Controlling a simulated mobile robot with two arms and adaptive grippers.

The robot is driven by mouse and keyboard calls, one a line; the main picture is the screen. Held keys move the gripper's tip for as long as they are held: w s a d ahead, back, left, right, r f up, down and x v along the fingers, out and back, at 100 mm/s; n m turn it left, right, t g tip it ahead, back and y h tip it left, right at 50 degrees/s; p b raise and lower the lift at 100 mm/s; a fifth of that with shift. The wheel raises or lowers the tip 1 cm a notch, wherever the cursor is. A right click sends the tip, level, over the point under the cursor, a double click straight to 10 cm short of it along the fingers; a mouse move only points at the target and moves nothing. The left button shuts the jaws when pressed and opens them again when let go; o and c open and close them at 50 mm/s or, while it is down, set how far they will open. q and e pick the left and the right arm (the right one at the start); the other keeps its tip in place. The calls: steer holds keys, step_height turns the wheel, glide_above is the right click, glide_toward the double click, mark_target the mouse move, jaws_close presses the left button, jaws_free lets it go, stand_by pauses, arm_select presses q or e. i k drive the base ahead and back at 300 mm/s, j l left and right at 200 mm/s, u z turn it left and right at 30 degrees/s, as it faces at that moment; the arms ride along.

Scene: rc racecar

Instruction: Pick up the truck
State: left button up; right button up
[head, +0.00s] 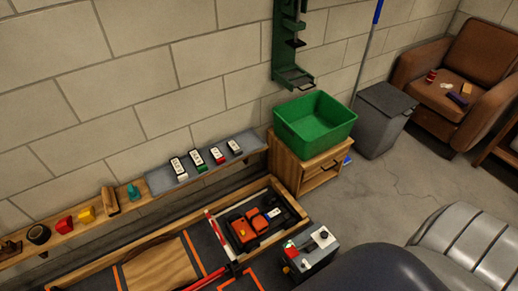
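An orange and black vehicle that looks like the truck (243,232) sits inside the far right corner of a wooden-framed track (291,205) on the floor. Orange blocks and a small white-topped item lie on or right beside it; I cannot tell which. A red and white barrier pole (216,227) stands close on its left. Neither of my grippers shows in the head view.
A grey control box (312,252) with knobs stands right of the track. A green bin (315,122) sits on a wooden cabinet (309,168) behind it. A wall shelf (70,236) holds small items. A grey trash can (383,120) and brown armchair (455,75) stand farther right.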

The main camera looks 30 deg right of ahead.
mark_target(254, 226)
steer(key=z, duration=0.95)
